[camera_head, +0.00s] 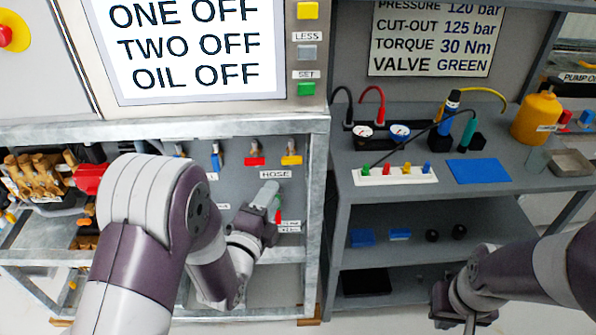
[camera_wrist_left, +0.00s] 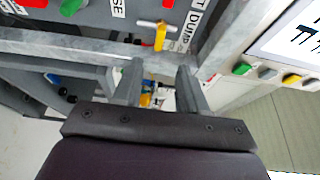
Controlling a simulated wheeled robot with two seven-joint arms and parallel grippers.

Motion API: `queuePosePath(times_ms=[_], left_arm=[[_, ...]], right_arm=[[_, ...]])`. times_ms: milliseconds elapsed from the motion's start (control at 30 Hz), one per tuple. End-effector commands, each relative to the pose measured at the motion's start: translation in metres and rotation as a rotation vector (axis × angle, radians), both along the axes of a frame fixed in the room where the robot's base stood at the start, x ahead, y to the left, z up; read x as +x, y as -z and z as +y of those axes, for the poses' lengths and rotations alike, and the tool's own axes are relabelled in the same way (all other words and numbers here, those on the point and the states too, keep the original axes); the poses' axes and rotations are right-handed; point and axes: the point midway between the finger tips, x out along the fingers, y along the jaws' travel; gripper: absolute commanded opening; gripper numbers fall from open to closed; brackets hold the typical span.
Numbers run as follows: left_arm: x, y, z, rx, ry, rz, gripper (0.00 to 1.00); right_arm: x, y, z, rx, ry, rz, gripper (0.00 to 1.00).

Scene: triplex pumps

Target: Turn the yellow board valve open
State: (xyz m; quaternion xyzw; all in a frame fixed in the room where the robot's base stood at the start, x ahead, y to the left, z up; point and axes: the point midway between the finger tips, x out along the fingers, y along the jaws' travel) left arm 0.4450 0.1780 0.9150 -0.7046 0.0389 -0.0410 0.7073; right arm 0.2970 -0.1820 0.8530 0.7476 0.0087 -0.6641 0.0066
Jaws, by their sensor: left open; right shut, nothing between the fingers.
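The yellow board valve (camera_head: 291,160) is at the upper right of the grey valve board, above and right of the HOSE label. Its yellow handle lies crosswise to a short silver pipe. In the left wrist view the yellow handle (camera_wrist_left: 160,37) is beyond the fingertips, beside a DUMP label. My left gripper (camera_head: 268,194) is in front of the board, below and left of the yellow valve, apart from it. Its two fingers (camera_wrist_left: 159,75) are spread with no valve handle gripped. My right gripper (camera_head: 470,322) is shut and empty at the bottom right, partly cut off.
A red valve (camera_head: 255,159) and a blue valve (camera_head: 217,160) sit left of the yellow one. A green handle (camera_wrist_left: 70,7) is near the HOSE label. A galvanised frame (camera_head: 318,180) edges the board. A grey bench (camera_head: 400,195) stands to the right.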

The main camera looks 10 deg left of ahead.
Motion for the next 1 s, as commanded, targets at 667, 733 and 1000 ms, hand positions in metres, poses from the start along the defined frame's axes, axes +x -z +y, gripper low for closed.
queuePosePath(times_ms=[667, 733, 1000], left_arm=[[0.117, 0.001, -0.013, -0.005, 0.000, 0.004, 0.41], [0.117, 0.001, -0.013, -0.005, -0.001, 0.005, 0.41], [0.116, 0.001, -0.013, -0.005, -0.001, 0.004, 0.00]], right_arm=[[0.000, -0.002, 0.000, 0.000, 0.000, 0.001, 0.00], [0.000, -0.002, 0.000, 0.000, 0.000, 0.001, 0.00], [0.000, -0.002, 0.000, 0.000, 0.000, 0.001, 0.00]])
